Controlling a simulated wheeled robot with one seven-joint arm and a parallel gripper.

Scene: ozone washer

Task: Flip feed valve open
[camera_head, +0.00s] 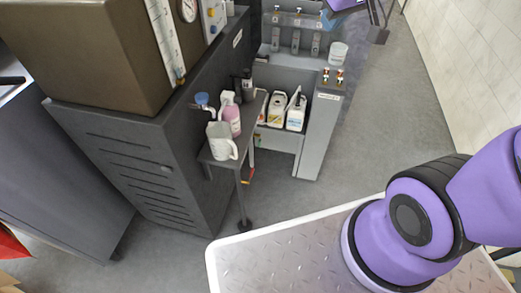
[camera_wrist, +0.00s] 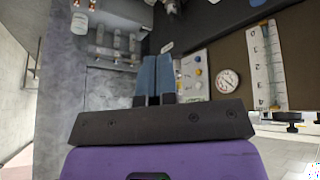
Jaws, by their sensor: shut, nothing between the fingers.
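My gripper (camera_wrist: 158,62) shows in the wrist view with its two blue fingers side by side, shut and empty. They overlap a pale panel with knobs (camera_wrist: 190,76) in that picture; I see no contact. I cannot tell for sure which part is the feed valve. In the head view, a blue-topped valve (camera_head: 202,99) stands out from the dark cabinet's front, below the tank. Small red-and-brass fittings (camera_head: 333,76) sit on the grey stand to the right. Dark fittings (camera_wrist: 287,117) show below the tank in the wrist view.
The brown tank (camera_head: 92,50) carries a white scale (camera_head: 166,38); a round gauge (camera_head: 188,10) is beside it. A pitcher (camera_head: 220,142) and a pink bottle (camera_head: 231,115) crowd a small shelf. White jugs (camera_head: 296,112) stand behind. The grey floor (camera_head: 390,85) at right is clear.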

